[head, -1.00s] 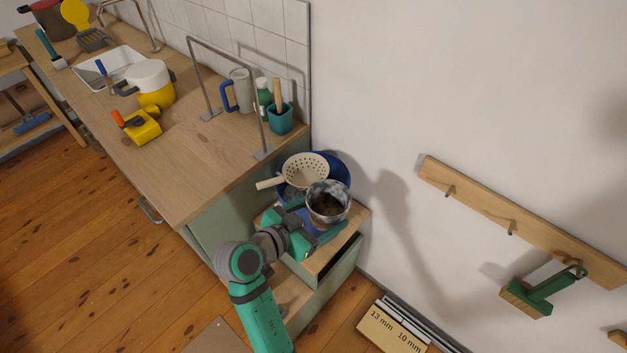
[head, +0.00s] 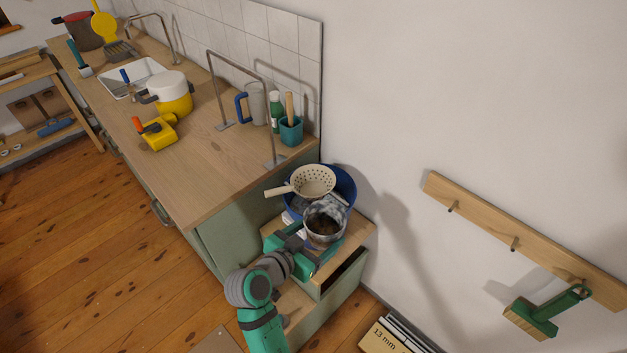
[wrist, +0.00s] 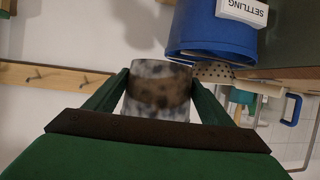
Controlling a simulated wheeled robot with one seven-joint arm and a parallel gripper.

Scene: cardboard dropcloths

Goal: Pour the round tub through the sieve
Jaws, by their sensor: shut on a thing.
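The round tub (head: 322,228) is grey and mottled with dark stuff inside. My gripper (head: 310,250) is shut on it. In the wrist view the tub (wrist: 158,92) sits between the two green fingers (wrist: 160,98). In the head view it looks slightly tilted, in front of the sieve. The sieve (head: 313,181) is a cream strainer with round holes and a handle pointing left. It rests over a blue bucket (head: 346,185). In the wrist view the bucket (wrist: 213,35) carries a label reading "SETTLING", and part of the sieve (wrist: 213,72) shows beside it.
The bucket stands on a low wooden-topped cabinet (head: 352,236) beside the long counter (head: 205,165). A teal pot (head: 291,131), a grey mug (head: 257,104) and a bent metal rail (head: 269,120) stand near the counter end. A wall rack (head: 490,225) with a green brush hangs right.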

